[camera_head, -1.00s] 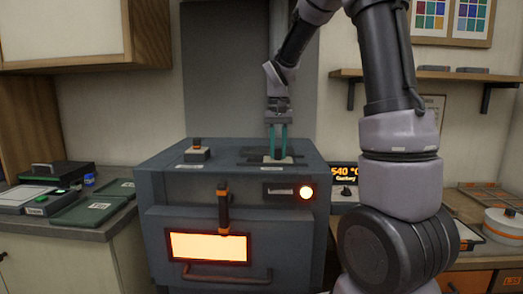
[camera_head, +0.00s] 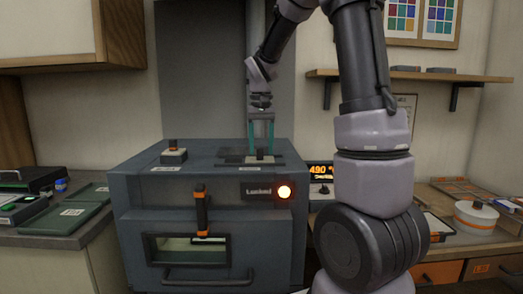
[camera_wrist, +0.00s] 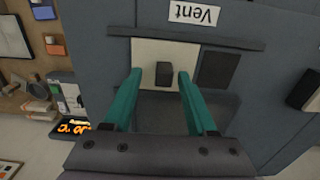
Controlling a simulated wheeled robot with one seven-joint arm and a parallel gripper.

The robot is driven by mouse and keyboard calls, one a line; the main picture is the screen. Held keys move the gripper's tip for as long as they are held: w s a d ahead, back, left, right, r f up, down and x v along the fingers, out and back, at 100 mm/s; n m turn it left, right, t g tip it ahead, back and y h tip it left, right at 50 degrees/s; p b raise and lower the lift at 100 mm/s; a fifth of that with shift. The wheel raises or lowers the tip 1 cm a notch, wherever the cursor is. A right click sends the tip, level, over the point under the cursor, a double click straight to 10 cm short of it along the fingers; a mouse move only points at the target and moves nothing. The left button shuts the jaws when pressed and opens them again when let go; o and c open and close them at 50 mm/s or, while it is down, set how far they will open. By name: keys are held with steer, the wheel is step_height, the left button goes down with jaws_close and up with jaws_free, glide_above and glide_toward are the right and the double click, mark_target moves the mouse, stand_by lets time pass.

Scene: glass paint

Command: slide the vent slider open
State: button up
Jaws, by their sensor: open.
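The vent slider is a pale plate (camera_wrist: 185,55) with a dark square knob (camera_wrist: 163,73), set in a rail on top of the grey kiln (camera_head: 140,190). In the wrist view, a dark square (camera_wrist: 219,70) lies just right of the plate, and an upside-down "Vent" label (camera_wrist: 193,13) is beyond the rail. My gripper (camera_wrist: 160,76) has its teal fingers open around the knob, one on each side with gaps between. In the head view my gripper (camera_head: 260,149) points straight down at the slider (camera_head: 260,160); contact cannot be told there.
Another knob (camera_head: 174,153) stands on the kiln's left top. An orange-banded latch (camera_head: 201,212) hangs on the front above the door handle (camera_head: 208,281). A temperature display (camera_head: 321,172) is behind right. Green trays (camera_head: 68,215) lie on the left counter.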

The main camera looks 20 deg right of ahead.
step_height(320, 180, up, 10)
steer(key=shift+f, duration=0.2)
stand_by(0.4)
steer(key=s+a+t+y, duration=0.2)
steer(key=s+t, duration=0.5)
steer(key=s, duration=1.2)
steer(key=shift+s+a+m, duration=0.2)
steer(key=shift+s+m, duration=0.05)
steer(key=shift+m, duration=0.05)
